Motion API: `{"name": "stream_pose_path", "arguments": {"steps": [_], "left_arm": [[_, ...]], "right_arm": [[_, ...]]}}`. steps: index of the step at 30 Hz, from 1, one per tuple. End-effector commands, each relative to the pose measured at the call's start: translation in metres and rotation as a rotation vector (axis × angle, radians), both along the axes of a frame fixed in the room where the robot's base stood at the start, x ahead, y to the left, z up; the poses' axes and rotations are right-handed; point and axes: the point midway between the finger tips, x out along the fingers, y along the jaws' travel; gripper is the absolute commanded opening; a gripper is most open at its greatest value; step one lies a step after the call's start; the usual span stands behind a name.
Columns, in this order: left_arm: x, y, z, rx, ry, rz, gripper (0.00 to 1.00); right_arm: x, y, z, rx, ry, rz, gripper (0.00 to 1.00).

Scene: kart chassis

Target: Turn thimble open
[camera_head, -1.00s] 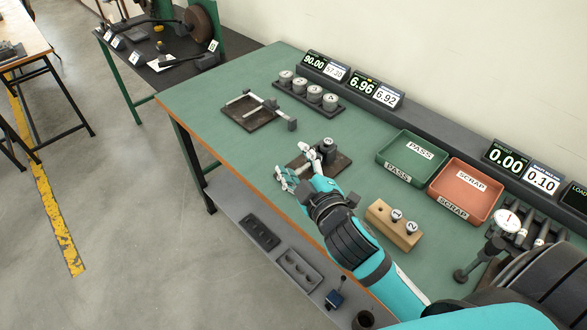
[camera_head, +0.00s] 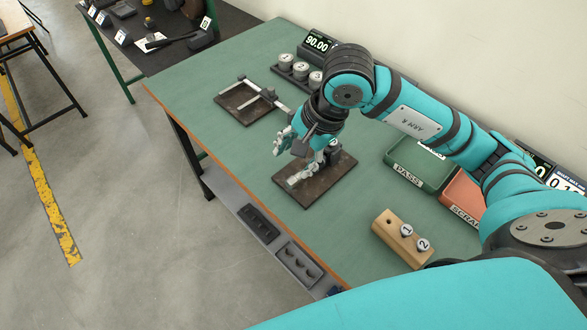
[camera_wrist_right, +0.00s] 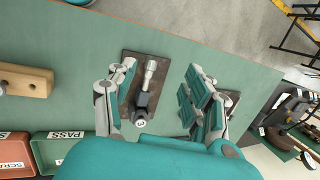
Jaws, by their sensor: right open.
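A dark plate (camera_head: 325,185) on the green bench carries the micrometer. Its silvery barrel with the thimble (camera_wrist_right: 149,72) lies along the plate in the right wrist view, joined to a dark block. A part numbered 3 (camera_wrist_right: 139,122) stands at the block's end. In the head view my right gripper (camera_head: 300,153) is over the plate's far-left side and hides part of the micrometer. In the right wrist view my right gripper (camera_wrist_right: 157,72) is open, with fingers wide apart on either side of the thimble, and holds nothing. Contact cannot be told. My left gripper is not in view.
A caliper (camera_head: 257,88) on another dark plate and several numbered grey cylinders (camera_head: 301,67) are at the back. A wooden block (camera_head: 385,228), the green PASS tray (camera_head: 412,178) and the red SCRAP tray (camera_head: 462,200) lie to the right. The front bench strip is clear.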

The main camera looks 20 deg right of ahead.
Motion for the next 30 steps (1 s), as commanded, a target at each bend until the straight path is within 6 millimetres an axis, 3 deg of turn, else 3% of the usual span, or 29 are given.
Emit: {"name": "stream_pose_path", "arguments": {"steps": [3, 8, 24, 30], "left_arm": [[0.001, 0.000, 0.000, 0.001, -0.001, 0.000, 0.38], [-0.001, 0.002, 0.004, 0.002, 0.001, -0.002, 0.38], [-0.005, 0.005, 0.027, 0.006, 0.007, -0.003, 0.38], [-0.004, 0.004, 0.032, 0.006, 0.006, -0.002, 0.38]], "right_arm": [[0.006, -0.026, 0.002, -0.113, -0.020, -0.017, 0.52], [0.010, -0.030, -0.009, -0.139, -0.019, -0.023, 0.52], [0.037, -0.018, -0.118, -0.133, -0.015, -0.023, 0.52], [0.046, -0.015, -0.149, -0.132, -0.019, -0.023, 0.52]]}}
